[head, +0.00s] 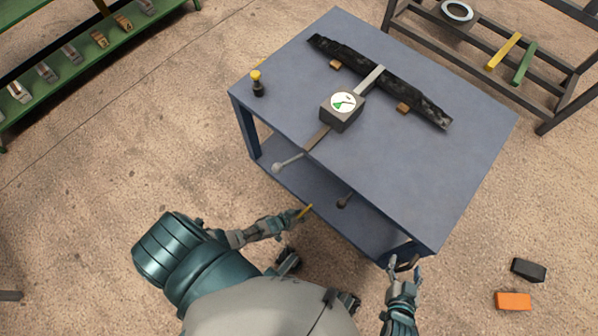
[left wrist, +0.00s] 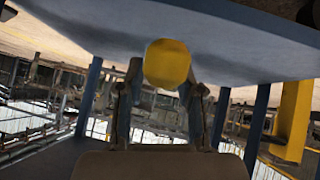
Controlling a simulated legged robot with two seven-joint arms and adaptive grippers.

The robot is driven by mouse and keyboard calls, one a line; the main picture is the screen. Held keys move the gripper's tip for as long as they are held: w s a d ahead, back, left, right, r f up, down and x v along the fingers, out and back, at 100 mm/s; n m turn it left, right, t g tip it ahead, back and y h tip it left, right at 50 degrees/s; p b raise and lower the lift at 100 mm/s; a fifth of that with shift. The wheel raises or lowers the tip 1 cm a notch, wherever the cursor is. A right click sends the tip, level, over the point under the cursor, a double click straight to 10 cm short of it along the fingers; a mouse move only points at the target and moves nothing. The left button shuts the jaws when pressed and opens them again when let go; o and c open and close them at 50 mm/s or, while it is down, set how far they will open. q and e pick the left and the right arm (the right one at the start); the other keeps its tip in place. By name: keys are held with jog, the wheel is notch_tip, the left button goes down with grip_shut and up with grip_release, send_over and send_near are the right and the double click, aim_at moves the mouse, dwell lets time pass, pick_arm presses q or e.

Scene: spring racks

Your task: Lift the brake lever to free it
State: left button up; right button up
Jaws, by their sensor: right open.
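A gauge box (head: 342,111) with a white and green dial sits on a bar on the blue-grey table (head: 440,175). A grey lever with a pale ball knob (head: 277,167) sticks out past the table's near edge. I cannot tell for sure which part is the brake lever. My left gripper (head: 299,214) is low beside that edge, shut on a yellow rod (head: 306,210). In the left wrist view the rod's yellow end (left wrist: 167,64) sits between both fingers, below the tabletop. My right gripper (head: 404,265) is open and empty by the table's near corner.
A black beam (head: 385,80) rests on wooden blocks, and a yellow-capped bottle (head: 257,84) stands at the left edge. Orange (head: 513,301) and black (head: 528,270) blocks lie on the floor right.

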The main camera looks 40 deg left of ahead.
pick_arm(q)
jog(key=shift+s+a+f, duration=0.15)
jog(key=shift+s, duration=0.05)
jog(key=shift+s+a+r, duration=0.1)
jog(key=shift+s+r, duration=0.15)
jog(key=shift+s, duration=0.15)
jog(key=v, duration=1.1)
jog(key=shift+w+r, duration=0.1)
jog(key=shift+w, duration=0.05)
